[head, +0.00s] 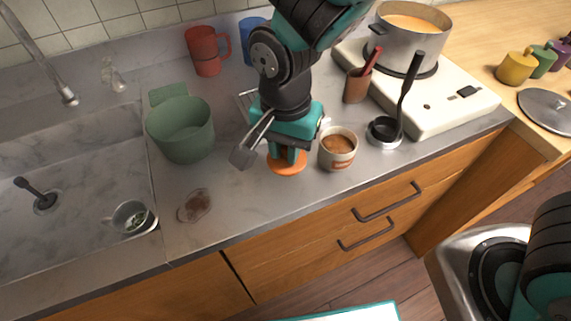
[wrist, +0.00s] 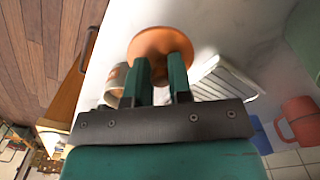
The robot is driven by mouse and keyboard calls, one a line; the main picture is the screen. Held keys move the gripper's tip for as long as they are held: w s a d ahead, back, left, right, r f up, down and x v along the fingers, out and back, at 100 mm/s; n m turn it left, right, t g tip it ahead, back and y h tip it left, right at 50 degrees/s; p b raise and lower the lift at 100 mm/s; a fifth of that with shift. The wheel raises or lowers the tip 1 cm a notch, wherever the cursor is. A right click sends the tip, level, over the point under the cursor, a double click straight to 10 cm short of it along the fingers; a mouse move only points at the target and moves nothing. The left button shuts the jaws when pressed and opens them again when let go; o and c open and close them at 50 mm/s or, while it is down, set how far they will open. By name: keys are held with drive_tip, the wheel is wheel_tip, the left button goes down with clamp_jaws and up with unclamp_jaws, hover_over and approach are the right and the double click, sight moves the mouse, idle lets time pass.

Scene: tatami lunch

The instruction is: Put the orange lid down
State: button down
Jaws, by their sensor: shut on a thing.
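The orange lid (head: 287,165) is a flat round disc just above or on the grey countertop (head: 240,210); I cannot tell whether it touches. My gripper (head: 287,152) points down over it and is shut on it, hiding its middle. In the wrist view, the lid (wrist: 160,42) sits at the tips of the two green fingers (wrist: 160,62). A pale cup with brown contents (head: 338,148) stands close to the right of the lid.
A black ladle in a holder (head: 384,132) and a white cooker (head: 430,95) with a pot (head: 412,40) stand to the right. A green container (head: 182,130) stands left, near the sink. A brown stain (head: 194,206) marks the counter at front left. Bare counter lies in front of the lid.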

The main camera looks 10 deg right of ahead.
sight(286, 159)
drive_tip(key=shift+f, duration=2.7)
drive_tip(key=shift+f, duration=0.2)
drive_tip(key=c, duration=1)
unclamp_jaws()
drive_tip(key=shift+r, duration=0.1)
drive_tip(key=shift+c, duration=0.2)
wheel_tip(286, 159, up, 12)
drive_tip(key=shift+f, duration=0.25)
drive_tip(key=shift+r, duration=0.5)
drive_tip(key=s+d+r+n+y, duration=0.4)
drive_tip(key=s+d+r+n, duration=0.3)
drive_tip(key=s+d+n, duration=0.3)
drive_tip(key=n, duration=0.3)
